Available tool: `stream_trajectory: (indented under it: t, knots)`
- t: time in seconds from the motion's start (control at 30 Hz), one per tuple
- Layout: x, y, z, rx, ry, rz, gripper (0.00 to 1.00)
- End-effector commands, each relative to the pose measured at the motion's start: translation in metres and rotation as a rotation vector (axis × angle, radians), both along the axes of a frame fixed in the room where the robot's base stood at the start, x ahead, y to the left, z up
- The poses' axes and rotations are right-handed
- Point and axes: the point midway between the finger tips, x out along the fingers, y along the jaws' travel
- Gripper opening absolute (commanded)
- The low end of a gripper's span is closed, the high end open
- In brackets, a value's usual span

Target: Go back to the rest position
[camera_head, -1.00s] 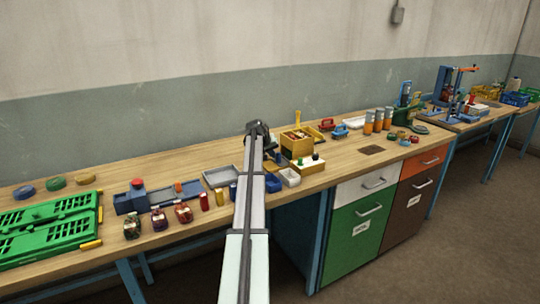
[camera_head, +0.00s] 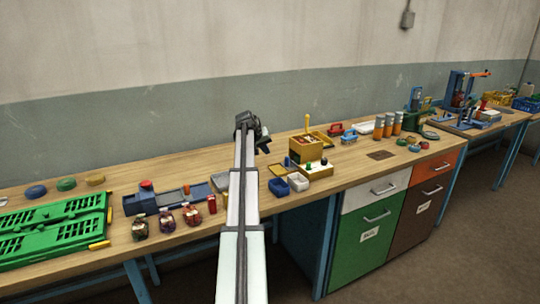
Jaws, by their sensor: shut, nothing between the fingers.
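My gripper (camera_head: 264,147) is at the end of my outstretched arm, above the back part of the wooden workbench (camera_head: 335,180). It is dark, small in the picture, shut and empty. It hangs clear of the bench top, left of the yellow wooden box (camera_head: 305,149). My arm hides part of the bench middle and part of a grey tray.
A green crate (camera_head: 50,232) lies at the left. A blue holder (camera_head: 150,202) stands behind the sacks. Small blue and white bins (camera_head: 297,182) are right of my arm. Orange jars (camera_head: 388,126) stand farther right. The wall is behind the bench, with open air above it.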

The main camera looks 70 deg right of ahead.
Motion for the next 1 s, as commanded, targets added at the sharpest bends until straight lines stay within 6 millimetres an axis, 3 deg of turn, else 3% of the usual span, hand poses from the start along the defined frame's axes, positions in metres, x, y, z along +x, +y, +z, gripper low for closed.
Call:
stream_trajectory:
  t: [0.13, 0.43, 0.57, 0.67, 0.87, 1.0]
  knots:
    - [0.003, 0.008, 0.011, -0.001, 0.000, 0.000, 0.00]
    - [0.005, 0.010, 0.014, -0.001, 0.000, 0.003, 0.00]
    - [0.024, 0.013, 0.013, -0.017, -0.004, 0.046, 0.00]
    - [0.064, 0.020, 0.013, -0.052, -0.016, 0.134, 0.00]
    - [0.179, 0.051, 0.018, -0.171, -0.051, 0.389, 0.00]
    - [0.260, 0.084, 0.024, -0.265, -0.083, 0.562, 0.00]
